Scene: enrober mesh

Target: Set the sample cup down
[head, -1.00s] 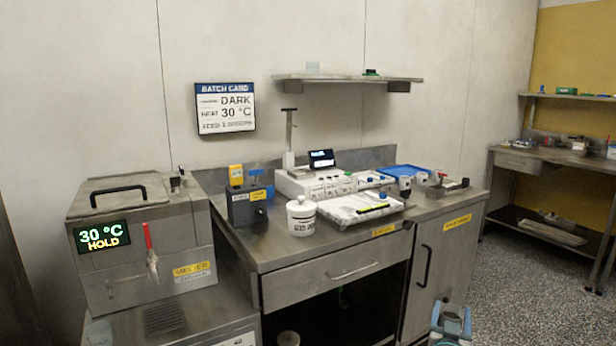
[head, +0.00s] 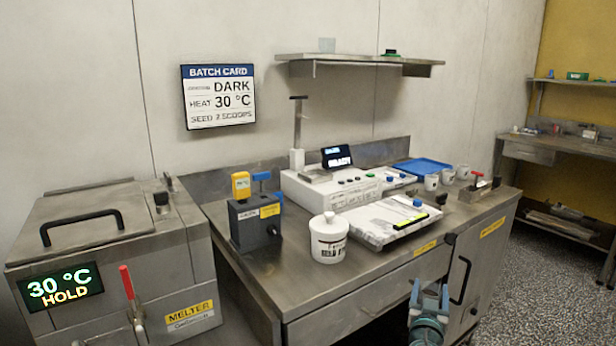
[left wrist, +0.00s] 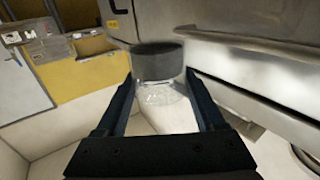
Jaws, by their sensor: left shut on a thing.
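The sample cup (left wrist: 158,65) shows in the left wrist view as a short round cup with a dark grey band and a clear part below. My left gripper (left wrist: 158,88) is shut on it, one finger on each side. In the head view my left gripper (head: 430,298) is at the bottom, in front of the bench's front edge and below the bench top (head: 290,285). The cup is hard to make out between the fingers there. My right gripper is in neither view.
A white tub (head: 328,240), a blue-and-grey device (head: 254,222) and a white instrument (head: 330,190) with a pale slab (head: 385,222) stand on the bench. Small white cups (head: 447,176) and a blue tray (head: 420,167) are behind. The melter (head: 90,240) is left. The front left bench top is bare.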

